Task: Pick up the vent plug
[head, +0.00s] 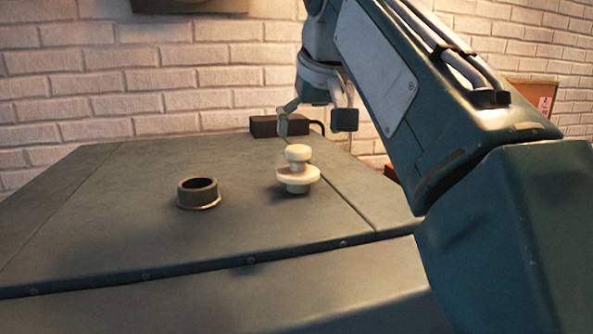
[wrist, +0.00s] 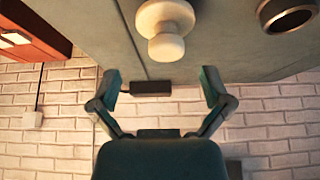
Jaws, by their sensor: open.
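The vent plug (head: 298,174) is a white piece with a round knob above a wider disc. It stands upright on the dark green table top (head: 120,230). In the wrist view the vent plug (wrist: 165,30) is at the top middle, beyond the fingertips. My gripper (head: 312,128) is above the table's far side, behind and slightly right of the plug in the head view. In the wrist view my gripper (wrist: 160,88) has its two fingers spread wide with nothing between them. It does not touch the plug.
A dark open ring (head: 198,193) stands on the table left of the plug; it also shows in the wrist view (wrist: 287,14). A small dark box (head: 268,127) is at the far edge. A brick wall (head: 130,85) is behind. The table's left side is clear.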

